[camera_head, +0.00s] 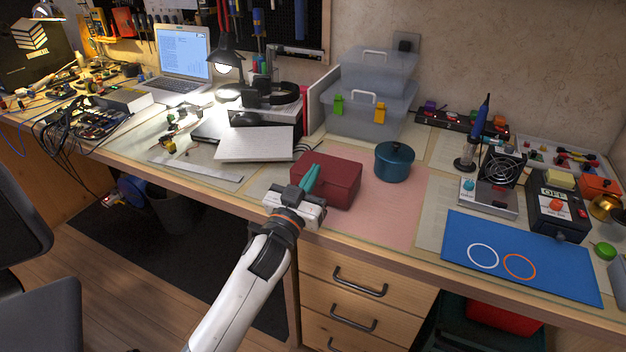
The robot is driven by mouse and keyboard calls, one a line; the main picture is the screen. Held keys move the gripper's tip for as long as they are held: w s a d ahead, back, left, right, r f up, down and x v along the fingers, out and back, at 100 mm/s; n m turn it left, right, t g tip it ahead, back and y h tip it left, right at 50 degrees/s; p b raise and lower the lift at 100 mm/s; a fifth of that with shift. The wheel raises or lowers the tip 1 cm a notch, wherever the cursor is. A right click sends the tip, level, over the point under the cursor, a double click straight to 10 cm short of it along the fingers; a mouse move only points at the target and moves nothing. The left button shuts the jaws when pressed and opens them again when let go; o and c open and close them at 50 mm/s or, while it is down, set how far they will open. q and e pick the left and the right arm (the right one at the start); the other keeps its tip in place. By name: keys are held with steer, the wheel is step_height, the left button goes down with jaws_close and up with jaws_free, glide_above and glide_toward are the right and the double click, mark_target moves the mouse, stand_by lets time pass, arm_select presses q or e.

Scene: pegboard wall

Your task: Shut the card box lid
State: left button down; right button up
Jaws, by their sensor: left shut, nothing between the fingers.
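The card box (338,177) is dark red and sits on a pink mat on the workbench. Its lid (328,168) appears down over the box, though I cannot tell whether it is fully closed. My left gripper (309,178) is shut, its teal fingers together with nothing between them. In the picture it overlaps the left front of the box; I cannot tell whether it touches it. The gripper body hides the box's lower left corner. My right gripper is not in view.
A teal lidded pot (394,162) stands right of the box on the pink mat (390,210). A blue mat (520,256) with two rings lies further right. Clear plastic bins (367,95) stand behind, and a paper stack (255,144) lies to the left.

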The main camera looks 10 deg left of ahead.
arm_select(q)
steer(key=shift+s+f+b, duration=0.25)
steer(key=shift+f+b, duration=0.05)
steer(key=shift+f, duration=1)
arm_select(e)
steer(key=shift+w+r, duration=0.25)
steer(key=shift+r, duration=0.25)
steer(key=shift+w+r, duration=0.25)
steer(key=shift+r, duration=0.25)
arm_select(q)
steer(key=shift+a+f, duration=0.1)
